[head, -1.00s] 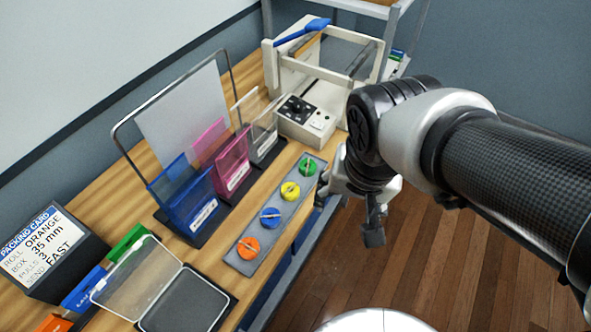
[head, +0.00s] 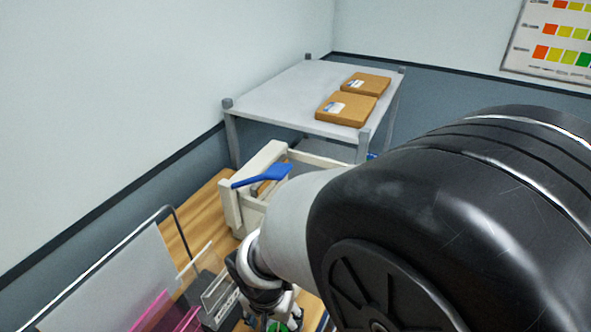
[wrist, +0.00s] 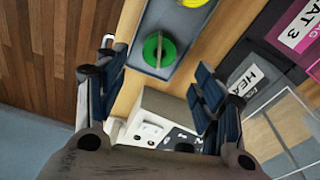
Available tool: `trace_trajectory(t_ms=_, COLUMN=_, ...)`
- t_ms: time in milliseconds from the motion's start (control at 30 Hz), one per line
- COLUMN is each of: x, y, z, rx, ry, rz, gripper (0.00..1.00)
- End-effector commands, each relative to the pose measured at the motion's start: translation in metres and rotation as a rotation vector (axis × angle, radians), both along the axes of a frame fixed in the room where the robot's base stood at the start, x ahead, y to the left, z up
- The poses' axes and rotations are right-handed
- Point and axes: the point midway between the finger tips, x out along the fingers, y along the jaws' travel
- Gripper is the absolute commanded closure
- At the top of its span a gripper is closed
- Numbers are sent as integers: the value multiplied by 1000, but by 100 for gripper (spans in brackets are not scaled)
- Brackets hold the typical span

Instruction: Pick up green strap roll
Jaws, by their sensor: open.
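The green strap roll (wrist: 160,50) sits on the grey strip tray (wrist: 184,32) in the wrist view, with a pale strap end across it. My gripper (wrist: 157,76) is open and empty, its dark fingers on either side of the roll in the picture. Contact or exact height over it cannot be told. In the head view, a bit of the green roll (head: 276,327) shows at the bottom edge, by my gripper (head: 272,318); my arm hides most of the area. Part of the yellow roll (wrist: 194,2) shows at the top of the wrist view.
A pale machine with knobs (wrist: 160,108) stands close below the roll in the wrist view. Upright bins (wrist: 252,78) stand to the right. A shelf (head: 285,92) behind holds two brown boxes (head: 346,108).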

Motion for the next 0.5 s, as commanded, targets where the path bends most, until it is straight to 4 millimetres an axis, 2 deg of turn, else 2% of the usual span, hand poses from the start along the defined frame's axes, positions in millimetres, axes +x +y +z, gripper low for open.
trace_trajectory(t_ms=33, x=1, y=0, z=-8, rx=-1, ry=1, rz=-1, gripper=37)
trace_trajectory(t_ms=333, x=2, y=-1, z=-26, rx=0, ry=0, rz=-1, gripper=37)
trace_trajectory(t_ms=500, x=2, y=-3, z=-53, rx=-1, ry=1, rz=0, gripper=37)
